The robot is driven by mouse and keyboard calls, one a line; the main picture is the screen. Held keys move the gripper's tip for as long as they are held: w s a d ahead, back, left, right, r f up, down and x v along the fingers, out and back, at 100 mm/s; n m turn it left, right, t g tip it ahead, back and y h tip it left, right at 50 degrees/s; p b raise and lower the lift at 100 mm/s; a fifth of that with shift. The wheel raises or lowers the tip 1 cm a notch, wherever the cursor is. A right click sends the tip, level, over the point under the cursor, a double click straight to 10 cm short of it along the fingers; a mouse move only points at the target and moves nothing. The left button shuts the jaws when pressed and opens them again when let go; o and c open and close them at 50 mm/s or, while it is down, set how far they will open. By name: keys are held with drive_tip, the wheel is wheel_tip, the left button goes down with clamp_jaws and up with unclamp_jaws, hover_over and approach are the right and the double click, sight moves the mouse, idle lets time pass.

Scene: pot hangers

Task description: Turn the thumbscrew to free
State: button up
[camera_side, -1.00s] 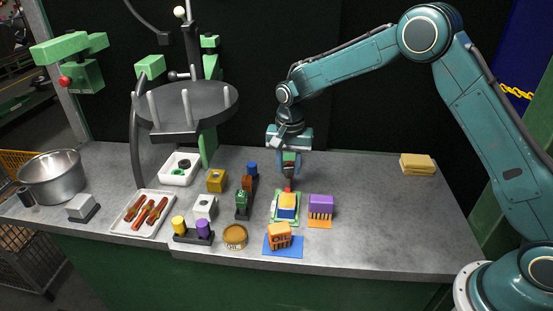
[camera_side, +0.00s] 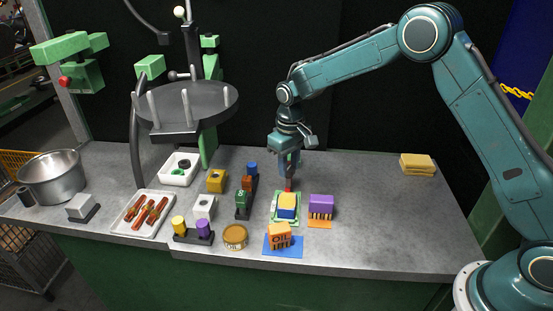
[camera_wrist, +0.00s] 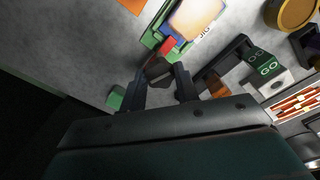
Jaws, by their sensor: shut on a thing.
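The green fixture (camera_side: 296,219) lies on the bench and holds a block (camera_side: 287,205) with a yellow top and blue sides. A red piece (camera_side: 288,188) sits at its back edge, and it also shows in the wrist view (camera_wrist: 169,45). A dark knob (camera_wrist: 159,71), which looks like the thumbscrew head, is behind the red piece. My gripper (camera_side: 288,177) points down over it, and in the wrist view its fingers (camera_wrist: 161,82) are closed on the knob's sides. The thread is hidden, so I cannot tell how far the screw is turned.
The bench to the right is clear up to yellow pads (camera_side: 416,164).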

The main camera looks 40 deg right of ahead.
sight(289, 168)
drive_tip(key=n, duration=0.4)
idle(0.4)
drive_tip(key=o, duration=1)
drive_tip(key=shift+r, duration=0.15)
wheel_tip(289, 168, up, 14)
drive_tip(key=shift+f, duration=0.2)
drive_tip(key=shift+r, duration=0.1)
idle(0.3)
